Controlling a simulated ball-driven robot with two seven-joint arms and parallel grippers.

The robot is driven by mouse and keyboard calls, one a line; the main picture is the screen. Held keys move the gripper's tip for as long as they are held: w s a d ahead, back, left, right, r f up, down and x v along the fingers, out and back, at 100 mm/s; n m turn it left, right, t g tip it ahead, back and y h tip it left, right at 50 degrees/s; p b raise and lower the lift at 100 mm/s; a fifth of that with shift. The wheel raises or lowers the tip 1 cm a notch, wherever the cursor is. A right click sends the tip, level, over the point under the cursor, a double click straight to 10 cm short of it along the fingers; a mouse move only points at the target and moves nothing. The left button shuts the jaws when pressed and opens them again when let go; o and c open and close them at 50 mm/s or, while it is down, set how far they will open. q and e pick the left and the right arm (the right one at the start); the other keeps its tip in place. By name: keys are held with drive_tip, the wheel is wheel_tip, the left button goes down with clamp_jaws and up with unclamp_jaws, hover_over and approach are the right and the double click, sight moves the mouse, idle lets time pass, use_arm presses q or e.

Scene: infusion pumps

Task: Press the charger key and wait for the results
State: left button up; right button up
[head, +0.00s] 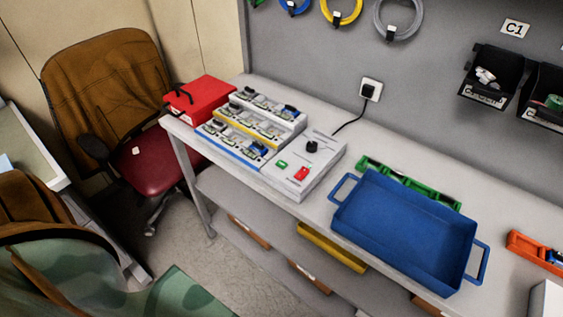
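The charger (322,164) is a light grey box on the bench, left of the blue tray. Its sloped top carries a green key (281,164), a red key (301,174) and a black knob (311,146). I cannot tell which key the task means, and no lit result shows. Joined to its left is a stepped rack (262,121) in three tiers, with blue, yellow and white edges and several small cells or modules in the slots. A black cable runs from behind the charger to a wall socket (370,89). Neither of my grippers is in view.
An empty blue tray (345,219) with two handles stands on the bench, with a green holder (409,182) behind it. A red box (199,98) sits at the bench's left end. An orange item (534,250) lies far right. A chair (112,95) stands left of the bench.

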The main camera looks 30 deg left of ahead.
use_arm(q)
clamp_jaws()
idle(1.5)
